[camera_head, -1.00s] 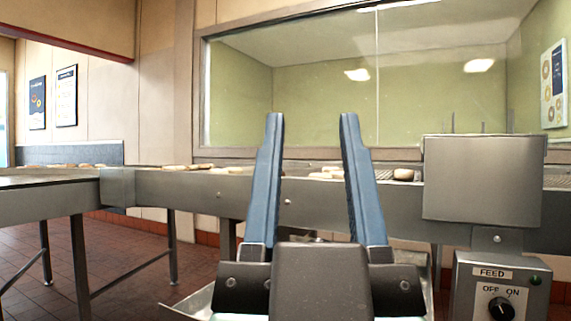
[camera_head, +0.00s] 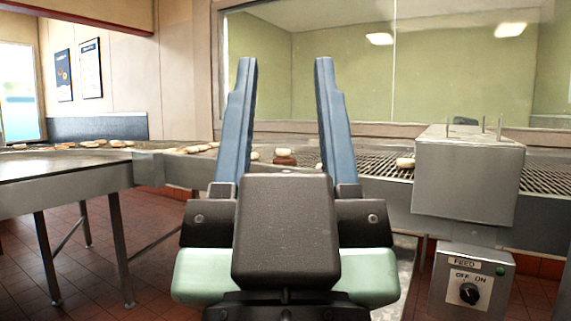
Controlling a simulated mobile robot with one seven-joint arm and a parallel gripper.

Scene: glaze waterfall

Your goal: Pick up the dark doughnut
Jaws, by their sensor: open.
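The dark doughnut (camera_head: 285,160) is a small brown ring on the wire conveyor, seen between my two fingers. It lies farther off than the fingertips, and nothing touches it. My gripper (camera_head: 286,65) is open and empty. Its two blue fingers point up and forward in the picture, in front of the conveyor. A pale doughnut (camera_head: 254,156) lies just left of the dark one, close to the left finger. My gripper's dark body hides the conveyor's front below.
A metal box (camera_head: 468,172) stands over the conveyor at the right, above a feed switch box (camera_head: 470,287). A pale doughnut (camera_head: 405,163) lies left of the metal box. Several pale doughnuts lie on the left table (camera_head: 60,172). A glass window rises behind the conveyor.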

